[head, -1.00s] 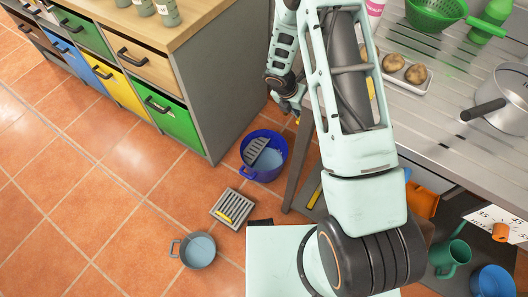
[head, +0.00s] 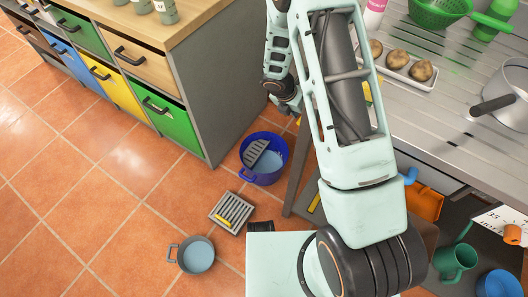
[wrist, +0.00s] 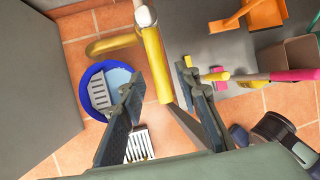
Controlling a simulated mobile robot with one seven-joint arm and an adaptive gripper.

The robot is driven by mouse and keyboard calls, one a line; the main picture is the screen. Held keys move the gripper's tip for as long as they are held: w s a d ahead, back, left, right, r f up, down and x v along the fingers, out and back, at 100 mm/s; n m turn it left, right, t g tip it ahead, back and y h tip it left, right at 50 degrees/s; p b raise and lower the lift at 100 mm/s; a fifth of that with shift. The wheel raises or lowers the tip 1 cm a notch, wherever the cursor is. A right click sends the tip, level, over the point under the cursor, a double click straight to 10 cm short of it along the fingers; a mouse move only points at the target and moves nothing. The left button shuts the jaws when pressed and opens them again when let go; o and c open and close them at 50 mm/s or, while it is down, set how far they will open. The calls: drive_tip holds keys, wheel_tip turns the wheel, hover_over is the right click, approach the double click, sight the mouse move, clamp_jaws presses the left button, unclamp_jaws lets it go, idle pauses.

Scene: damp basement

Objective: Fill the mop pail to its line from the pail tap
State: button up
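The blue mop pail (head: 273,176) stands on the tiled floor by the cabinet end, with a grey slotted wringer and pale water inside. It also shows in the wrist view (wrist: 87,108); I cannot make out its fill line. The tap has a yellow curved spout (wrist: 108,44), whose end is over the pail in the wrist view, and a long yellow lever (wrist: 154,62). My gripper (wrist: 165,88) is open, with the lever between its fingers; I cannot tell whether they touch it. In the head view my gripper (head: 292,106) is small and partly hidden by my arm.
A floor drain grate (head: 228,217) with a yellow piece on it lies in front of the pail. A grey pot of water (head: 197,255) stands nearby. The metal worktop (head: 445,112) is at right, the drawer cabinet (head: 215,85) at left. Open floor lies to the left.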

drive_tip(key=p+v, duration=0.5)
drive_tip(key=v, duration=0.2)
idle(0.4)
idle(0.3)
